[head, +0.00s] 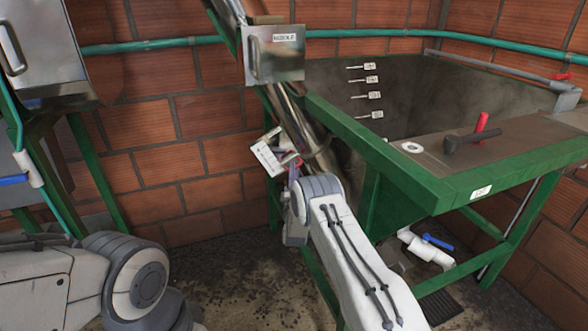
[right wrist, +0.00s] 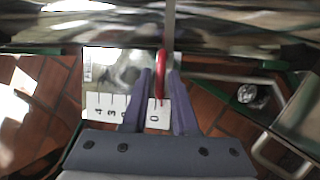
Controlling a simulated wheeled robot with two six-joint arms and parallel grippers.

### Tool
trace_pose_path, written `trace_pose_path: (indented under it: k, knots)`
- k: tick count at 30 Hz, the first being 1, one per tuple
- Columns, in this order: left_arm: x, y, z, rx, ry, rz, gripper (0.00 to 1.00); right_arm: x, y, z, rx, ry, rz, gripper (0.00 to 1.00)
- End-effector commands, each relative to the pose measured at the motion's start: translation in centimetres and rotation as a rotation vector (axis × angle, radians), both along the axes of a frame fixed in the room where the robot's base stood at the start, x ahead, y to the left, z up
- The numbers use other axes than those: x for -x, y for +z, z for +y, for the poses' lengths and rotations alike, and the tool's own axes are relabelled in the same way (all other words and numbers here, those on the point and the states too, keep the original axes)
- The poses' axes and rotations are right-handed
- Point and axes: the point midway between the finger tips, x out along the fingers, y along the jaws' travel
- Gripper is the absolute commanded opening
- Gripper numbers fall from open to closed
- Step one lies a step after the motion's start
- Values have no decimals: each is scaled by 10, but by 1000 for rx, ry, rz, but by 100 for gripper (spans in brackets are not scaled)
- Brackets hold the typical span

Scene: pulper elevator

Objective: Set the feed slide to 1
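The feed slide's red handle (right wrist: 160,75) stands over a scale plate (right wrist: 103,104) in the right wrist view. The plate carries several marks; a 0 lies by the handle and higher numbers run left. The plate also shows in the head view (head: 268,157), beside the inclined metal tube, with a bit of red (head: 291,161) at its right. My right gripper (right wrist: 160,78) has its fingers on either side of the handle, with a gap seen between them and it. In the head view it (head: 294,170) is at the plate's right, partly hidden. My left gripper is out of view.
A green-framed tank (head: 430,180) stands at the right, with a dark lever (head: 480,137) and red handle (head: 481,125) on its ledge. A metal box (head: 274,55) sits on the tube above the plate. A white pipe with a blue valve (head: 430,245) is low at right.

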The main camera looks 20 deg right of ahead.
Motion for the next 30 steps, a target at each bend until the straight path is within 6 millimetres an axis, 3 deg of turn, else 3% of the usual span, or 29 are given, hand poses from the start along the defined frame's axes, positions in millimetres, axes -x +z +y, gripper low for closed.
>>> trace_pose_path:
  k: [6,14,15,17,30]
  knots:
    - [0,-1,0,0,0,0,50,-15,5,-6,0,0,0,27]
    - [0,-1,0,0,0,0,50,-17,5,-6,-1,0,2,27]
    - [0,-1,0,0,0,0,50,-17,5,-6,-1,0,2,23]
    - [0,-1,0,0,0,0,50,-16,6,-6,-1,0,2,0]
    - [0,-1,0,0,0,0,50,-16,5,-6,-2,1,2,0]
